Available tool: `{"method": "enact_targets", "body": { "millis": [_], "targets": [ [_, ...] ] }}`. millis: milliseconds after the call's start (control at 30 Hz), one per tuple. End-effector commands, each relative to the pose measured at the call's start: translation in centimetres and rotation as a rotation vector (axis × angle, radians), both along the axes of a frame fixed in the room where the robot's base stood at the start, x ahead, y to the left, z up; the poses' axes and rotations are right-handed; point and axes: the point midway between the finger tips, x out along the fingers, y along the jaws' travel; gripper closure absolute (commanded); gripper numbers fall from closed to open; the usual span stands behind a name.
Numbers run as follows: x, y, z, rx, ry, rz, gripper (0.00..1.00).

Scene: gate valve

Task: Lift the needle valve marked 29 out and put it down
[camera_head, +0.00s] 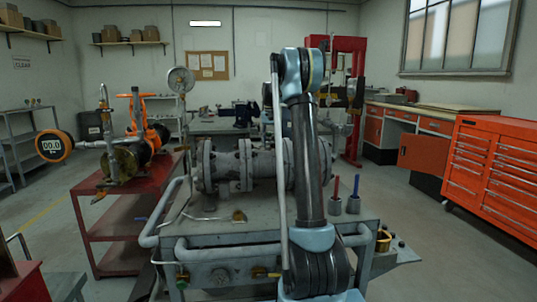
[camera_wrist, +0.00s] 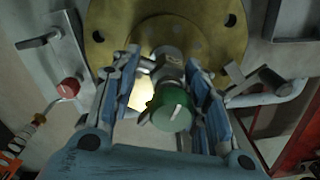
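In the wrist view, a valve with a green round knob (camera_wrist: 172,108) and a grey metal stem projects from a brass flange (camera_wrist: 215,32). I cannot read a number on it, so I cannot tell if it is the one marked 29. My gripper (camera_wrist: 162,65) is open, with one blue-grey finger on each side of the valve. A gap shows between the left finger and the knob. The right finger is very close to the knob, and I cannot tell if it touches. In the head view my arm hides the gripper and this valve.
In the wrist view, a grey plate with a handle (camera_wrist: 38,42) and a red knob (camera_wrist: 68,88) lie left. In the head view, a grey flanged pipe valve (camera_head: 228,165) stands on the cart (camera_head: 215,228). A red table (camera_head: 88,186) stands left, an orange tool cabinet (camera_head: 495,165) right.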

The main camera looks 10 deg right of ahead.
Motion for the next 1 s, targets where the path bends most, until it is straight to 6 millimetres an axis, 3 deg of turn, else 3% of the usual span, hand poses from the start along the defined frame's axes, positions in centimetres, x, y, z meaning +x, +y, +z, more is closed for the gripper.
{"method": "enact_targets", "body": {
  "millis": [333, 467, 800, 1000],
  "targets": [
    [-0.1, 0.0, 0.1, 0.000, 0.001, 0.000, 1.00],
    [0.0, 0.0, 1.0, 0.000, 0.001, 0.001, 1.00],
    [0.0, 0.2, 6.8, 0.000, 0.001, 0.002, 1.00],
    [0.0, 0.2, 9.2, 0.000, 0.001, 0.002, 1.00]
  ]
}}
